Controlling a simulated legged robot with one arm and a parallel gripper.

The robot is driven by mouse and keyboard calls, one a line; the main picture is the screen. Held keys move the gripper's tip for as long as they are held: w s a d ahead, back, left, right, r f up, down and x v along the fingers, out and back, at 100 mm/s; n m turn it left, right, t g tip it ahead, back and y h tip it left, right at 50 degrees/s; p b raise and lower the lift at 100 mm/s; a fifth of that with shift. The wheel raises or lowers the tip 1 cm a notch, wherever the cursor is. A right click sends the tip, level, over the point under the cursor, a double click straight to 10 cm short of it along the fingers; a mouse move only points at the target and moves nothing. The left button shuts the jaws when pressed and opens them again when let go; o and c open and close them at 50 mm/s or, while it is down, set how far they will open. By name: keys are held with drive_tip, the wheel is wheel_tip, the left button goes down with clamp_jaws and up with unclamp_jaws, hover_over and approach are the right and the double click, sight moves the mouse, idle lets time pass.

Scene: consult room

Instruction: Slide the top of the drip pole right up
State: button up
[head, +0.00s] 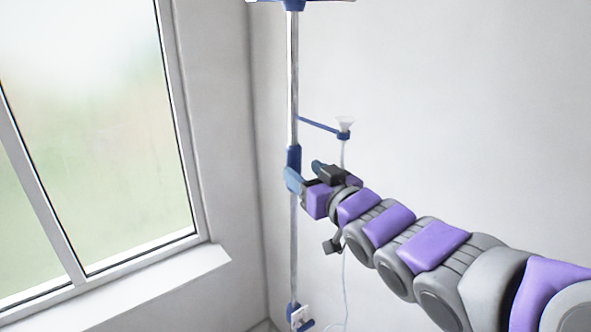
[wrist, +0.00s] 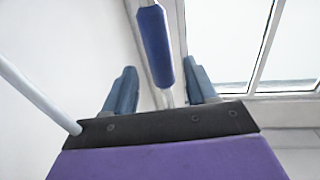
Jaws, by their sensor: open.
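The drip pole (head: 294,60) stands upright left of centre in the head view, with its blue top (head: 305,1) cut off by the upper edge. A blue collar (head: 294,158) sits on the pole at mid-height. My gripper (head: 305,174) is at the pole, at the collar's lower end. In the wrist view the open blue-grey fingers (wrist: 161,72) lie to either side of the pole's line. The blue collar (wrist: 153,45) shows between and beyond them, with clear gaps on both sides. How deep the pole sits between the fingers I cannot tell.
A blue side arm (head: 318,124) with a clear cup (head: 345,125) and hanging tube (head: 345,275) juts right from the pole, above my gripper. A blue clamp (head: 294,312) sits low on the pole. A window (head: 90,130) and its sill (head: 150,285) are at left.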

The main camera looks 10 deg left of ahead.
drive_tip(key=b+v, duration=0.2)
drive_tip(key=v, duration=1)
drive_tip(key=shift+w, duration=0.15)
drive_tip(key=shift+d, duration=0.15)
drive_tip(key=s+d+f+m+g+h+b, duration=0.1)
drive_tip(key=s+d+f+g+h+b, duration=0.2)
drive_tip(key=f, duration=0.8)
drive_tip(key=s+d+f+m+g+h+b, duration=0.1)
drive_tip(key=d+f+m+h+b, duration=0.2)
drive_tip(key=f, duration=0.7)
drive_tip(key=s+d+f+g+h+b, duration=0.25)
drive_tip(key=d+f+b, duration=0.25)
drive_tip(key=f, duration=0.6)
drive_tip(key=s+d+f+m+g+h+b, duration=0.2)
drive_tip(key=s+d+f+g+b, duration=0.1)
drive_tip(key=s+f, duration=0.5)
drive_tip(key=s+d+f+m+g+h+b, duration=0.1)
drive_tip(key=s+d+f+m+g+b, duration=0.1)
drive_tip(key=s+f+g+b, duration=0.3)
drive_tip(key=s+d+f+b, duration=0.1)
drive_tip(key=s+f, duration=0.2)
drive_tip(key=s, duration=0.4)
drive_tip(key=shift+s+m+h, duration=0.3)
drive_tip(key=shift+h, duration=0.05)
drive_tip(key=shift+f+g, duration=0.1)
drive_tip(key=shift+g, duration=0.15)
drive_tip(key=shift+c, duration=0.4)
